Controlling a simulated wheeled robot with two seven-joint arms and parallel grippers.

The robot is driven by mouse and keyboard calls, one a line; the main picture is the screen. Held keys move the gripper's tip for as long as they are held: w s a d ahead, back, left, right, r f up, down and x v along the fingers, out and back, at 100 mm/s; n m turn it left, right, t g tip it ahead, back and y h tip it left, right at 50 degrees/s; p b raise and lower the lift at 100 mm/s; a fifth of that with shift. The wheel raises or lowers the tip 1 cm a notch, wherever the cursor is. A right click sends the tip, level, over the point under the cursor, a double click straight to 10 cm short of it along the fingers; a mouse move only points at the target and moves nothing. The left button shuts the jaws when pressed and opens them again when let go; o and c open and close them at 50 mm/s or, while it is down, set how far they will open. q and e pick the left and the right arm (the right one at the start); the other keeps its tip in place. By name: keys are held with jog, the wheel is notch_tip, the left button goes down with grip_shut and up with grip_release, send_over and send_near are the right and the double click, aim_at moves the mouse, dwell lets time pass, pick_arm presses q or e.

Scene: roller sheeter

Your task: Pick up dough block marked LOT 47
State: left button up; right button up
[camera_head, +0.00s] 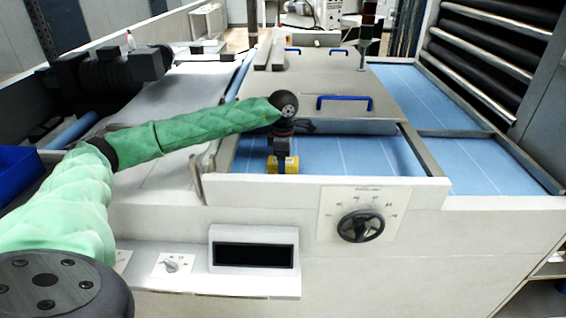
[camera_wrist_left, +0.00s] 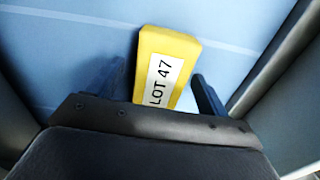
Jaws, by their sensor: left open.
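The yellow dough block (camera_wrist_left: 168,52) has a white label reading LOT 47. In the left wrist view it lies on the blue belt between the two fingers of my left gripper (camera_wrist_left: 160,88). The fingers stand apart, with the block between them; whether either touches it I cannot tell. In the head view the block (camera_head: 291,165) sits on the blue belt near the machine's front edge. My left gripper (camera_head: 282,160) points down over it and hides part of it. My right gripper is not in view.
The blue belt (camera_head: 360,160) is bordered by a white front wall (camera_head: 400,188) and metal side rails. A cover with a blue handle (camera_head: 345,102) lies behind. A black handwheel (camera_head: 360,226) and a dark display (camera_head: 253,255) are on the front. The belt right of the block is clear.

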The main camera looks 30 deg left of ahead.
pick_arm(q)
jog(key=shift+f, duration=0.2)
jog(key=c, duration=1.2)
jog(key=shift+r, duration=0.1)
